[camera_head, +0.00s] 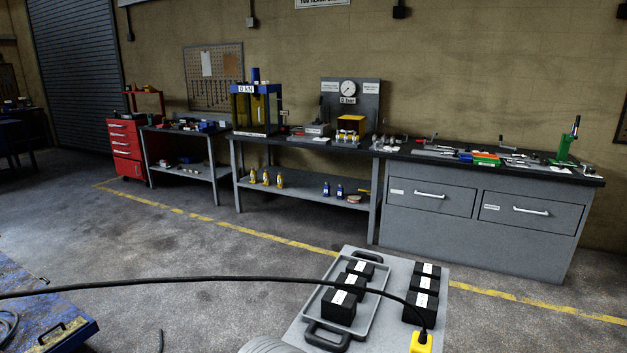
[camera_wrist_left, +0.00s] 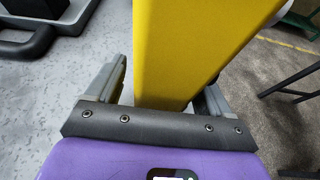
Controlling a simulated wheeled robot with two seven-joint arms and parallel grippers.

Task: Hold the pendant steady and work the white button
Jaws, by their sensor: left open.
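The yellow pendant (camera_head: 420,343) hangs at the bottom edge of the head view on a black cable (camera_head: 230,281), with its lower part cut off. In the left wrist view the yellow pendant body (camera_wrist_left: 190,45) fills the middle. My left gripper (camera_wrist_left: 162,85) is open, with one grey finger on each side of the pendant. A gap shows beside at least part of the fingers; I cannot tell whether either touches it. The white button is not visible in either view. My right gripper is not in view.
A grey table (camera_head: 383,282) beside the pendant carries a grey tray (camera_head: 375,312) with black handles and several black labelled blocks (camera_head: 420,307). The cable crosses the view from the left. A blue bench (camera_head: 40,310) stands at lower left. Workbenches (camera_head: 480,245) line the wall.

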